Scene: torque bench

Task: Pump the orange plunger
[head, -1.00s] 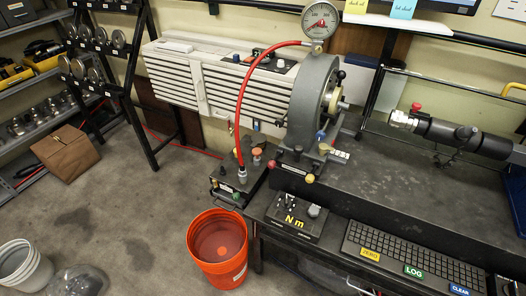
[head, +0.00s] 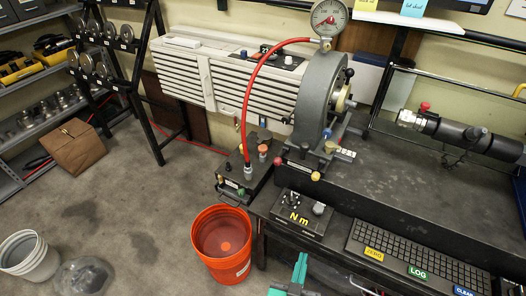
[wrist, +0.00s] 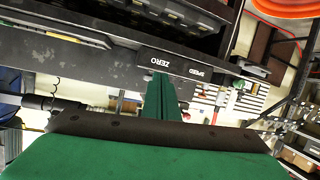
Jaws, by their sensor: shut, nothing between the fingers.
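The orange plunger (head: 263,149) is a small orange knob standing on the dark pump box (head: 245,180) left of the bench. A red hose runs from this box up to the round gauge (head: 329,17). My gripper (head: 300,268) is at the bottom of the head view, low in front of the bench, with green fingers. It is well apart from the plunger. In the wrist view my green fingers (wrist: 160,97) are together and empty. I cannot make out the plunger in the wrist view.
An orange bucket (head: 220,242) stands on the floor in front of the pump box. The Nm box (head: 302,214) and keyboard (head: 419,257) lie along the bench's front edge. A grey ring machine (head: 313,100) stands behind.

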